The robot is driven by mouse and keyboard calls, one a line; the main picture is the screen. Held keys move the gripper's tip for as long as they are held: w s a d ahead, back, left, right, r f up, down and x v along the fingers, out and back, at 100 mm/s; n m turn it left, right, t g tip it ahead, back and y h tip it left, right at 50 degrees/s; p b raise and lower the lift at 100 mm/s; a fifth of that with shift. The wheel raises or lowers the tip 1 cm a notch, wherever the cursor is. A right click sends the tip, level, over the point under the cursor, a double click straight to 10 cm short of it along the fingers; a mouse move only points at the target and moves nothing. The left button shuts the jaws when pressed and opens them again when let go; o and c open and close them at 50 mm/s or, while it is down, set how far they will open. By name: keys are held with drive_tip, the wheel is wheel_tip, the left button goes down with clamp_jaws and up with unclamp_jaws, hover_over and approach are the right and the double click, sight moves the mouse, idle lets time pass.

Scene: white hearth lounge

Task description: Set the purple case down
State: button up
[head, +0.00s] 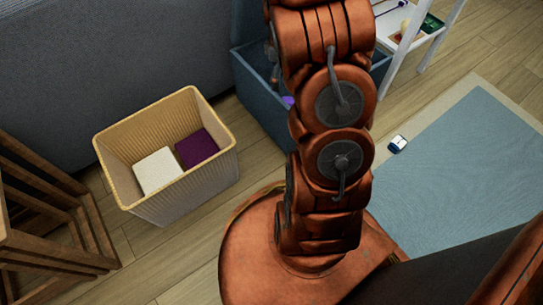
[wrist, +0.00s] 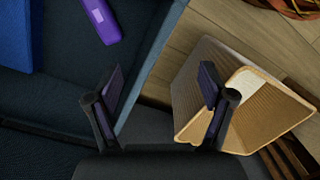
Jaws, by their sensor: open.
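The purple case (wrist: 98,18) with a pale label lies inside the blue-grey box (wrist: 152,60), near the top of the wrist view. In the head view only a small purple patch of it (head: 288,101) shows inside the box (head: 258,98), beside my arm. My gripper (wrist: 160,92) is open, with nothing between its fingers. It appears above the box's edge, apart from the case. My arm hides the gripper and part of the box in the head view.
A tan ribbed basket (head: 182,205) holds a white item (head: 157,171) and a dark purple item (head: 198,149). A blue item (wrist: 15,35) is in the box. A small white-and-blue object (head: 397,144) lies beside the blue rug (head: 465,165). Brown wooden furniture (head: 55,215) stands left.

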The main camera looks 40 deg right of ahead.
drive_tip(key=s+a+r+m+g, duration=0.1)
drive_tip(key=s+a+r+m, duration=0.1)
drive_tip(key=s+a+r, duration=0.6)
drive_tip(key=s+a+r+m+g, duration=0.15)
drive_tip(key=s+a+r, duration=0.25)
drive_tip(key=s+a, duration=0.75)
drive_tip(key=s+a+r+m, duration=0.1)
drive_tip(key=s+a+m, duration=0.1)
drive_tip(key=s+a, duration=0.2)
drive_tip(key=s, duration=0.3)
drive_tip(key=shift+a, duration=0.4)
drive_tip(key=shift+r, duration=0.1)
wheel_tip(320, 180, up, 42)
drive_tip(key=t+p, duration=0.1)
drive_tip(key=p, duration=3.8)
drive_tip(key=shift+w+f+t+p, duration=0.15)
drive_tip(key=shift+f+t+p, duration=0.05)
drive_tip(key=shift+t+p, duration=0.15)
